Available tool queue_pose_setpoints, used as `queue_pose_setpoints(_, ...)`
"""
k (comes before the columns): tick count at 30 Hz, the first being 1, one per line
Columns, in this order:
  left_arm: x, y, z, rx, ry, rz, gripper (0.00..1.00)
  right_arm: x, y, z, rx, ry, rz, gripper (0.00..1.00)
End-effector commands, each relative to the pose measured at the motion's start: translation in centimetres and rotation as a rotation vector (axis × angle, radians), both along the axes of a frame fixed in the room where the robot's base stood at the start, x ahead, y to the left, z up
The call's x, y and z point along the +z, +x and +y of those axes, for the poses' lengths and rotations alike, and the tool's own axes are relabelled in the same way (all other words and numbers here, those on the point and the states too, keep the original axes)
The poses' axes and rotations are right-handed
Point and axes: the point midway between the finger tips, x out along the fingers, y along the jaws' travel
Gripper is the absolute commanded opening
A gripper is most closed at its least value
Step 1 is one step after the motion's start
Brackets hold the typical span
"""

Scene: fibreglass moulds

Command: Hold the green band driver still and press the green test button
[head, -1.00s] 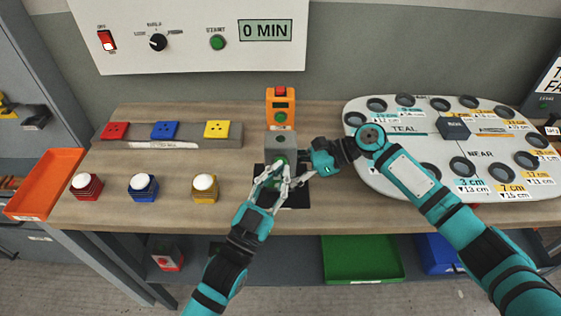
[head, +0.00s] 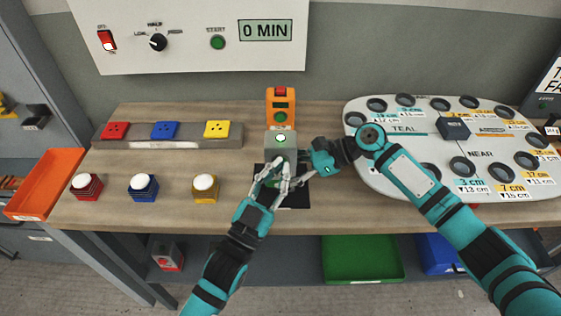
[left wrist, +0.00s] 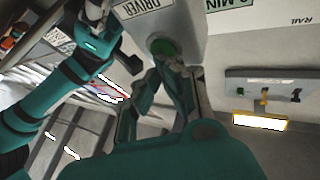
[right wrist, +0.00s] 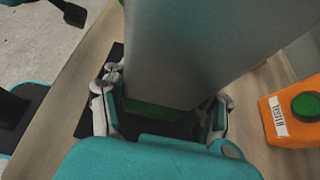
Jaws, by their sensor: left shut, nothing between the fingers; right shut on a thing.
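The grey driver (head: 281,151) stands upright near the middle of the bench. A pale green-white light shines on its top. Its green band (right wrist: 160,108) shows low between the right gripper's fingers in the right wrist view. My right gripper (right wrist: 163,118) is shut on the driver from the right. A round green button (left wrist: 162,46) is on the driver's face below its label in the left wrist view. My left gripper (head: 277,173) is shut and empty in front of the driver, its fingertips close to that button. I cannot tell whether they touch it.
Behind the driver stands an orange box (head: 281,93) with a green button. Red, blue and yellow blocks (head: 165,130) sit on a rail at left, with knobbed blocks (head: 144,187) before them. A white board (head: 400,145) with round holes is at right.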

Motion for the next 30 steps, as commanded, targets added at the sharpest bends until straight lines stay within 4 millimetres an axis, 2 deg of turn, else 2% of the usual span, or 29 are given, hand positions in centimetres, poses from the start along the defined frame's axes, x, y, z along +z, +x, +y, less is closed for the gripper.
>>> queue_pose_setpoints(14, -0.1, -0.9, 0.0, 0.000, 0.000, 0.001, 0.00, 0.0, -0.1, 0.0, 0.002, 0.000, 0.000, 0.40)
queue_pose_setpoints(30, -0.1, -6.0, 0.0, -0.001, 0.001, 0.002, 0.00, 0.0, -0.1, 0.0, 0.002, 0.000, 0.001, 0.40)
